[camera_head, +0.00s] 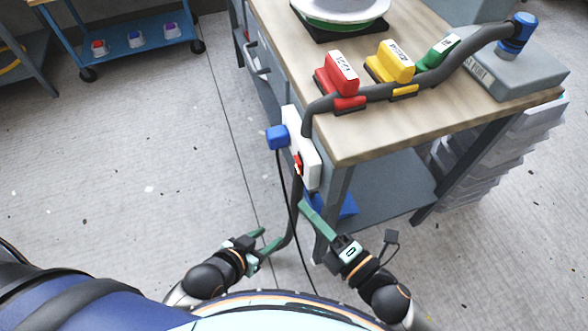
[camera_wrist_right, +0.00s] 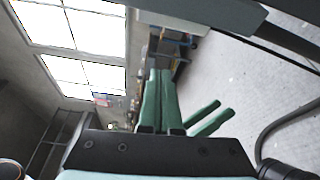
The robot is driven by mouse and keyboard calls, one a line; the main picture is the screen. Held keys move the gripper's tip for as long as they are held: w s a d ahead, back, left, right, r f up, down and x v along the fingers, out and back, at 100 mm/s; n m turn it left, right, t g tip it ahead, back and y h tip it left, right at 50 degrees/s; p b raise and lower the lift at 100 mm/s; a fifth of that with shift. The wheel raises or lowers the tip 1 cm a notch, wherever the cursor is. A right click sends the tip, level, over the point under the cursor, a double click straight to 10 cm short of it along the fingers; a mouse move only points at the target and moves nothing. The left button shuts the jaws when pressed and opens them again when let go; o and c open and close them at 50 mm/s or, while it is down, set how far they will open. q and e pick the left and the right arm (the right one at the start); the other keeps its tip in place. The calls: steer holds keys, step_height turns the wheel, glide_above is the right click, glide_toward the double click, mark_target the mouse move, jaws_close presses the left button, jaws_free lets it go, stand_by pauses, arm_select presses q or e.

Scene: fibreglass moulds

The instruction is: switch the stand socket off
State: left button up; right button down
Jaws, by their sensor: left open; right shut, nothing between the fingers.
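The stand socket (camera_head: 303,150) is a white strip fixed upright on the near end of the workbench. A blue plug (camera_head: 277,137) sits in its left side, and a small red switch (camera_head: 298,166) shows lower on its edge. I cannot tell the switch's position. My right gripper (camera_head: 302,205) is shut and empty, its fingertips just below the socket strip, apart from the switch. It also shows shut in the right wrist view (camera_wrist_right: 158,76). My left gripper (camera_head: 270,236) is open and empty, lower and to the left, beside the dark hose.
The workbench (camera_head: 440,115) carries red (camera_head: 338,78), yellow (camera_head: 390,62) and green (camera_head: 438,52) blocks along a grey hose. A black cable (camera_head: 283,195) hangs from the plug. A blue cart (camera_head: 140,55) stands at the back left. The floor left of the bench is clear.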

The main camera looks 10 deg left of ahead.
mark_target(298, 165)
steer(key=x, duration=1)
steer(key=w+d, duration=0.2)
steer(key=d, duration=0.1)
steer(key=shift+w+d+r, duration=0.15)
steer(key=shift+r, duration=0.1)
